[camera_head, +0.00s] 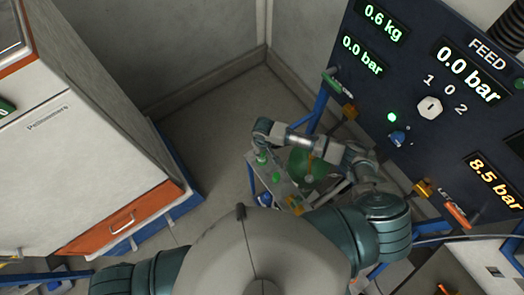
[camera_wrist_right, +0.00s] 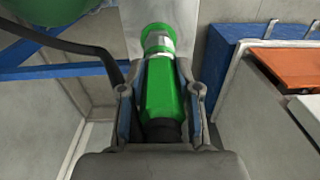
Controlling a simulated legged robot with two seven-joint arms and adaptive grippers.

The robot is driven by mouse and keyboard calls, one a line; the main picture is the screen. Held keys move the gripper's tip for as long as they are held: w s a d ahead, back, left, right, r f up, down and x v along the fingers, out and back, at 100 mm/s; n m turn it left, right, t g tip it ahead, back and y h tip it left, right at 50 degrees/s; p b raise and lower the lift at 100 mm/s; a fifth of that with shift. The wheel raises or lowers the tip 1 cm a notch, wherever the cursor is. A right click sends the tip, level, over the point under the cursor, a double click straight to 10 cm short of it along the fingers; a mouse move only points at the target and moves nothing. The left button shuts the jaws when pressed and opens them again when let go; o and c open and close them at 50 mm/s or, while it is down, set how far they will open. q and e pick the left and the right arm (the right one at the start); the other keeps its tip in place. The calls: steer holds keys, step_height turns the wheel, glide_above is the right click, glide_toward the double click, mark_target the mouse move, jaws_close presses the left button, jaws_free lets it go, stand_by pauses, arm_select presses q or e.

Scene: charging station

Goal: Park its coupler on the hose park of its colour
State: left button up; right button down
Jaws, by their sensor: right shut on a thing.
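In the wrist view, a green coupler (camera_wrist_right: 163,90) with a pale metal collar lies between the fingers of my right gripper (camera_wrist_right: 165,95), which is shut on it. A black hose (camera_wrist_right: 70,42) runs beside it at left. In the head view, my right gripper (camera_head: 262,148) is over a small pale stand (camera_head: 287,187), with green showing at its tip. Below and right of it is a small green piece (camera_head: 276,177), perhaps the green hose park. Blue (camera_head: 264,199) and yellow (camera_head: 295,206) pieces are at the stand's near end. I cannot tell whether the coupler touches anything. My left gripper is out of view.
A green rounded vessel (camera_head: 312,168) is beside the stand, partly behind my right arm. The dark FEED panel (camera_head: 430,75) with gauges and a knob stands at right. A white cabinet (camera_head: 75,130) with an orange drawer (camera_head: 120,222) is at left. Floor between is clear.

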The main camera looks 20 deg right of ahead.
steer(key=shift+f+b, duration=0.3)
steer(key=shift+f, duration=0.45)
steer(key=c, duration=0.7)
jaws_free()
steer(key=shift+c, duration=0.2)
step_height(320, 180, up, 12)
steer(key=shift+d+f, duration=0.1)
steer(key=shift+d, duration=0.05)
steer(key=shift+s, duration=0.1)
